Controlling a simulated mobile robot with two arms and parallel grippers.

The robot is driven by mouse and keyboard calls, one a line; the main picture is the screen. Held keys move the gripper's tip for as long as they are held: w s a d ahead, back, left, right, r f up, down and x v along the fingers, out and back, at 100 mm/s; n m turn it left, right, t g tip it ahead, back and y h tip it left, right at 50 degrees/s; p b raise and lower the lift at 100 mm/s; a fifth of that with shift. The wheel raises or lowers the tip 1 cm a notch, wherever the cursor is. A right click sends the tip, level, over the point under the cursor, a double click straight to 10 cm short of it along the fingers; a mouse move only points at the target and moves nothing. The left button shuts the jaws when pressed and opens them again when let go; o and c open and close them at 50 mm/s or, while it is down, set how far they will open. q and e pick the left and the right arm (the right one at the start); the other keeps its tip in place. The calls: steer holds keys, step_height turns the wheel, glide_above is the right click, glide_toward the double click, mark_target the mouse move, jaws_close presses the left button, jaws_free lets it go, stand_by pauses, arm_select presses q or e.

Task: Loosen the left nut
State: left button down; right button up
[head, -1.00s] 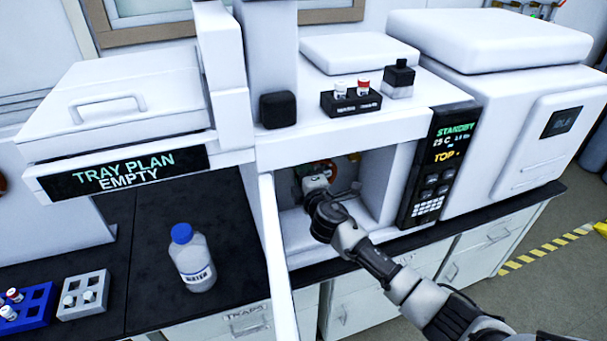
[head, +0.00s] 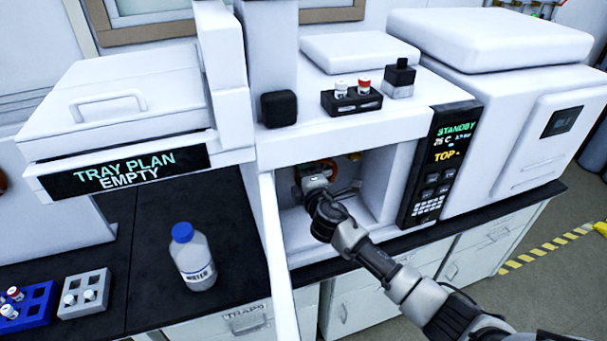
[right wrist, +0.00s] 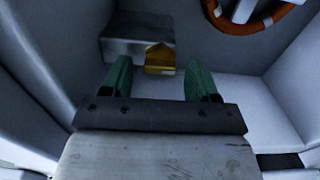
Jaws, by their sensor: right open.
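A brass nut (right wrist: 160,60) sits at the front of a grey block (right wrist: 125,50) inside the open compartment, in the right wrist view. My right gripper (right wrist: 158,72) is open, with its two green fingers apart. The nut appears between the fingertips in the picture, slightly beyond them; I see no contact. In the head view my right gripper (head: 314,182) is inside the compartment, and its fingertips are hard to make out. A small yellowish fitting (head: 354,156) shows at the back there; I cannot tell which nut it is. My left gripper is not in view.
An orange coiled ring (right wrist: 262,20) hangs on the back wall, right of the nut. The compartment's white walls are close around my right arm. The open white door (head: 279,265) stands at left. A water bottle (head: 193,260) stands on the dark bench.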

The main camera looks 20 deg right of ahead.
steer(key=s+b, duration=0.1)
steer(key=s, duration=0.9)
steer(key=shift+s+d+b, duration=0.2)
steer(key=shift+s+b, duration=0.1)
steer(key=shift+s, duration=0.1)
steer(key=shift+f, duration=0.1)
